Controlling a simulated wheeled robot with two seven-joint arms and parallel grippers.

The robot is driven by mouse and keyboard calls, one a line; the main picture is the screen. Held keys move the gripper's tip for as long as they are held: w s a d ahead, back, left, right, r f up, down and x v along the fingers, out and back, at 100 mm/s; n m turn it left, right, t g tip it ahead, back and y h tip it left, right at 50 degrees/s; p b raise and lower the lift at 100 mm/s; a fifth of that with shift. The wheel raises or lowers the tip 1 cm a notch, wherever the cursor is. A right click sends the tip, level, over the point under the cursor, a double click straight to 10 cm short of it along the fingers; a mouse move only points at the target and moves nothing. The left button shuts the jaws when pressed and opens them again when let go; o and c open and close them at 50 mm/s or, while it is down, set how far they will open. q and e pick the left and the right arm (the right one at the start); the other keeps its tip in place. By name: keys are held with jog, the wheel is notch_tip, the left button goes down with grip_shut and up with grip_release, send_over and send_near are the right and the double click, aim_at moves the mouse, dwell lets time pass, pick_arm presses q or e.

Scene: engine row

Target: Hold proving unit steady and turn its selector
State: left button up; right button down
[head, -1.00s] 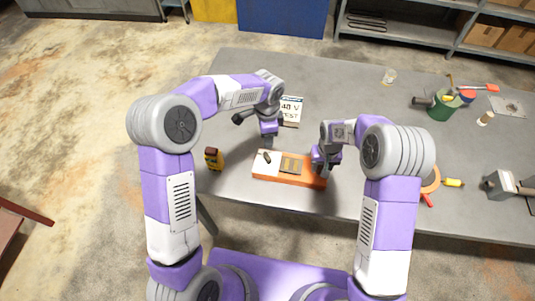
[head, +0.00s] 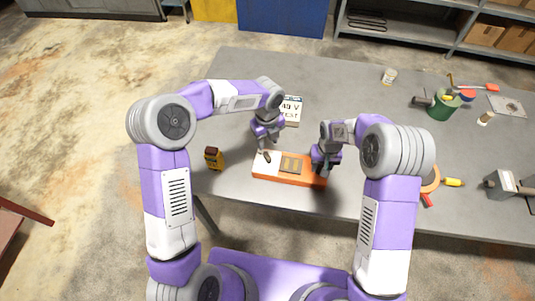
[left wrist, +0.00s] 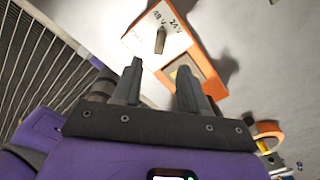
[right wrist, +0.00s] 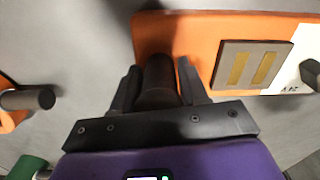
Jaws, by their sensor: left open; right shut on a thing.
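The proving unit (head: 291,181) is an orange box lying flat near the table's front edge, with a white panel and a plate with two gold strips (right wrist: 252,68). Its dark selector knob (left wrist: 160,40) stands on the white panel by the marks 48 V and 24 V; which mark it points to is unclear. My left gripper (head: 267,146) is open just above and behind the selector, apart from it; its fingers (left wrist: 158,78) point toward the knob. My right gripper (head: 325,168) is shut on the dark post (right wrist: 158,80) at the unit's right end.
A white test card (head: 291,111) stands behind the unit. An orange tool (head: 431,180), a vise (head: 503,184) and a green cup (head: 442,106) lie to the right.

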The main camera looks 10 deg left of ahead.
aim_at(268, 156)
pick_arm(q)
notch_tip(268, 156, down, 9)
jog(key=shift+f, duration=0.2)
jog(key=shift+c, duration=0.3)
grip_shut()
